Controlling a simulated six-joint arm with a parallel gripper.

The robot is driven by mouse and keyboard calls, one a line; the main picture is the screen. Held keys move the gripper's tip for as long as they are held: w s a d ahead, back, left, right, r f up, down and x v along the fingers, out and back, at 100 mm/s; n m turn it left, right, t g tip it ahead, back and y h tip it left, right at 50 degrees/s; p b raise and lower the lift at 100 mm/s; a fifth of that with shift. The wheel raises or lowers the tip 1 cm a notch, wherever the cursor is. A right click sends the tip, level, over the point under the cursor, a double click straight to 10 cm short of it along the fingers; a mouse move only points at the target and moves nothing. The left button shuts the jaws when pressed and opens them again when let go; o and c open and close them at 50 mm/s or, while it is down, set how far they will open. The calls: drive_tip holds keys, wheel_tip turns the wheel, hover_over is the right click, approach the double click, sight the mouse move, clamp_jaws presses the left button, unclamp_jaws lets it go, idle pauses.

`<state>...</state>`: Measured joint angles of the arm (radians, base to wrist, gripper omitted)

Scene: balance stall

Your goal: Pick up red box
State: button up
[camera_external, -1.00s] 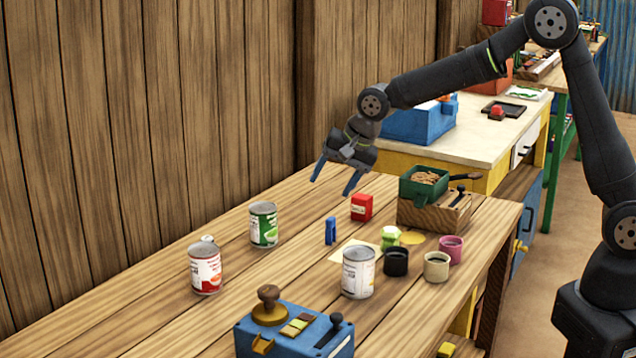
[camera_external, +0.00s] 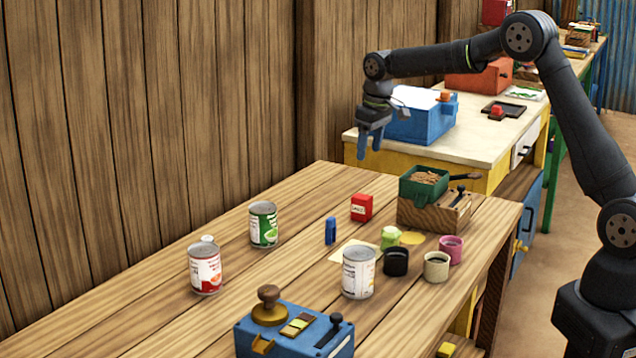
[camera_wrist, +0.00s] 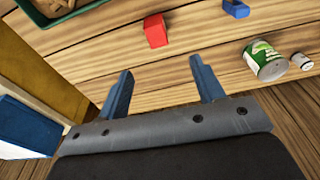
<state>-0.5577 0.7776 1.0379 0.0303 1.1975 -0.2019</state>
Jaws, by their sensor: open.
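The red box (camera_external: 361,207) is a small upright block on the wooden table, left of the wooden block that carries a green tray. In the wrist view the red box (camera_wrist: 155,31) lies beyond my fingertips, about midway between their directions. My gripper (camera_external: 369,156) points down above the far part of the table, above and apart from the box. Its two blue fingers also show in the wrist view (camera_wrist: 160,75), spread apart with nothing between them.
A green tray (camera_external: 423,188) stands right of the box. A blue block (camera_external: 330,231) stands at its left front. A green can (camera_external: 263,224), a red-labelled can (camera_external: 205,268) and several cups are nearer. A plank wall (camera_external: 220,100) runs along the left.

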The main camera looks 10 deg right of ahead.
sight(362, 196)
drive_tip(key=f, duration=0.4)
drive_tip(key=w+f, duration=0.1)
drive_tip(key=f, duration=0.7)
drive_tip(key=shift+w+a, duration=0.25)
drive_tip(key=shift+w+a+f, duration=0.1)
drive_tip(key=shift+w+f, duration=0.05)
drive_tip(key=shift+f, duration=0.7)
drive_tip(key=shift+w+a+f, duration=0.1)
drive_tip(key=shift+f, duration=0.8)
drive_tip(key=shift+w+a+f, duration=0.1)
drive_tip(key=shift+w+f, duration=0.05)
drive_tip(key=shift+f, duration=0.7)
drive_tip(key=c, duration=1.1)
